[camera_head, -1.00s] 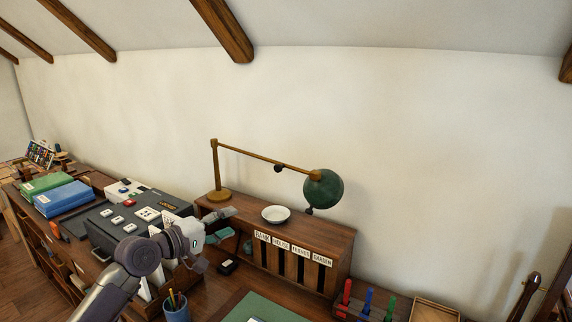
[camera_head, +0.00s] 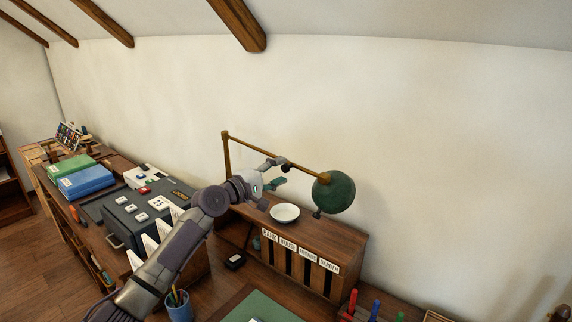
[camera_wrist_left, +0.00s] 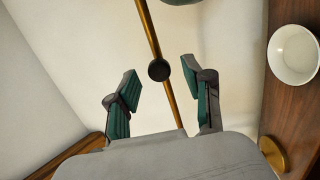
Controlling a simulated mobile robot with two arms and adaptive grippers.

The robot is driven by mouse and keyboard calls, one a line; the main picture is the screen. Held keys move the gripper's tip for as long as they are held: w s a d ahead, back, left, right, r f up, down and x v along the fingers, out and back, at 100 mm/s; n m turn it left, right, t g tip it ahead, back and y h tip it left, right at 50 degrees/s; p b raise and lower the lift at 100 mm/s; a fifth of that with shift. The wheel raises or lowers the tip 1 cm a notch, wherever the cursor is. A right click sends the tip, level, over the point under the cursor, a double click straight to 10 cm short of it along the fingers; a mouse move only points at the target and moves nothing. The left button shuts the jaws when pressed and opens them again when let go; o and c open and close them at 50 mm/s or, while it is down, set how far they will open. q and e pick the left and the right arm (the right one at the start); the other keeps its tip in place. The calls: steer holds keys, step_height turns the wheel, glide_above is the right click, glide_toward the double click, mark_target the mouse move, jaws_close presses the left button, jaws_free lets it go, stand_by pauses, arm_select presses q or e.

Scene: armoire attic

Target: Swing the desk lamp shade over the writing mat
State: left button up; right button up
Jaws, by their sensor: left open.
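The desk lamp has a brass arm (camera_head: 245,142) on a post and a round dark green shade (camera_head: 334,194). The shade hangs in front of the wall, past the right part of the pigeonhole shelf. The green writing mat (camera_head: 262,308) lies at the bottom edge of the head view, partly cut off. My left gripper (camera_head: 281,174) is open beside the lamp arm. In the left wrist view the brass rod (camera_wrist_left: 170,103) and its dark knob (camera_wrist_left: 159,70) show between the two open fingers; contact cannot be told. My right gripper is not in view.
A white bowl (camera_head: 285,213) sits on the wooden pigeonhole shelf (camera_head: 345,240), below my left gripper. A dark case (camera_head: 140,215), blue binder (camera_head: 86,181) and pen cup (camera_head: 179,308) stand left. Colored markers (camera_head: 375,311) are at lower right.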

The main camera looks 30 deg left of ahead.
arm_select(q)
steer(key=shift+x, duration=1)
steer(key=shift+w, duration=0.25)
steer(key=shift+w+d, duration=0.15)
steer(key=shift+c, duration=0.2)
steer(key=c, duration=0.8)
jaws_close()
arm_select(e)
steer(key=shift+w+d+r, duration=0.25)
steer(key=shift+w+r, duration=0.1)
